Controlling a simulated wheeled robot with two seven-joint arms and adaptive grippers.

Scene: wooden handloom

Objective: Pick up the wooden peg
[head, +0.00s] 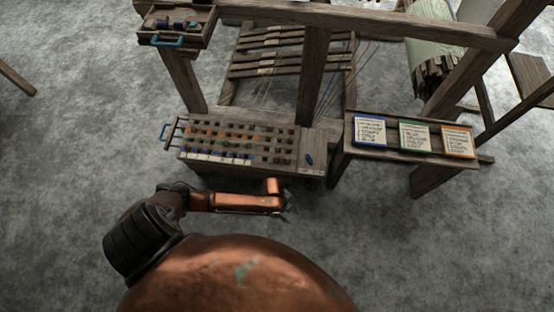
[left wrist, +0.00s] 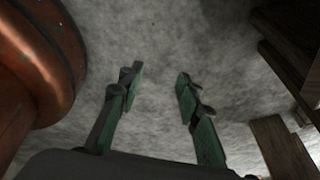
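A pegboard box (head: 313,135) stands at the front of the loom, with rows of small pegs (head: 240,142) in brown, orange and blue tones. A single dark blue peg (head: 309,160) sits apart on the box's right part. I cannot tell which is the wooden peg. My left gripper (head: 284,207) is small and partly hidden by its arm, in front of and below the box, apart from it. In the left wrist view my left gripper (left wrist: 157,78) has two green fingers spread apart with nothing between them, over bare floor. My right gripper is not in view.
A shelf right of the box holds blue, green and orange-edged cards (head: 414,136). A tray with a blue handle (head: 178,27) is at upper left. Loom posts (head: 313,75) rise behind the box. The grey floor (head: 400,260) in front is clear.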

